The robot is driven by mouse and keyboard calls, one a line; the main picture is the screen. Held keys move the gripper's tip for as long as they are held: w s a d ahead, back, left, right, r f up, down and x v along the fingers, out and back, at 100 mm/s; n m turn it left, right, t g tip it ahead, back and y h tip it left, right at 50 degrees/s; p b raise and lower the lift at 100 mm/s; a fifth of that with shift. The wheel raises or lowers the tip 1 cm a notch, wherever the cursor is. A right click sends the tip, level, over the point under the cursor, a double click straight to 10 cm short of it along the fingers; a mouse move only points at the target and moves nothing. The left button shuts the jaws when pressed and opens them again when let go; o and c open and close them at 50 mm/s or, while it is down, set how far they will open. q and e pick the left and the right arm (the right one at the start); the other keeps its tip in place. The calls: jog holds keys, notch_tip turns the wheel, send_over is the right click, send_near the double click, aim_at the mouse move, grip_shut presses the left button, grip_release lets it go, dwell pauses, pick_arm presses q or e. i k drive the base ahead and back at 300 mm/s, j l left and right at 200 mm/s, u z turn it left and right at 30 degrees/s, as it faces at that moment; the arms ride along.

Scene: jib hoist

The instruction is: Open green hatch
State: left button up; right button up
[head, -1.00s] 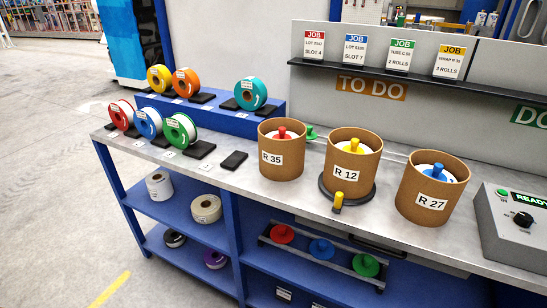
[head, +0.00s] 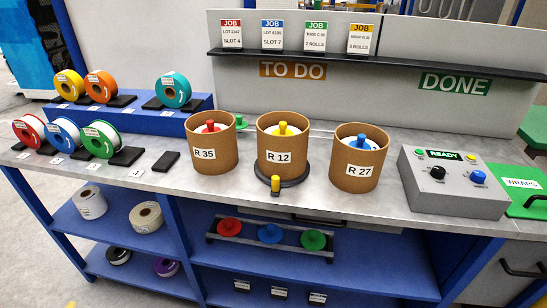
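A green hatch (head: 525,207) lies at the right edge of the bench top in the head view, just right of the grey control box. It looks flat and closed, with a white label (head: 521,183) reading "WRAPS" and a dark handle (head: 536,200) at the picture's edge. Its right part is cut off by the frame. Neither of my grippers shows in the head view.
The grey control box (head: 450,200), with a "READY" display and knobs, stands left of the hatch. Three brown drums (head: 357,165) and several coloured spools (head: 98,140) stand further left. Another green object (head: 536,128) is at the back right.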

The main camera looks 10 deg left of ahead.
aim_at(526, 186)
jog(key=z, duration=1.25)
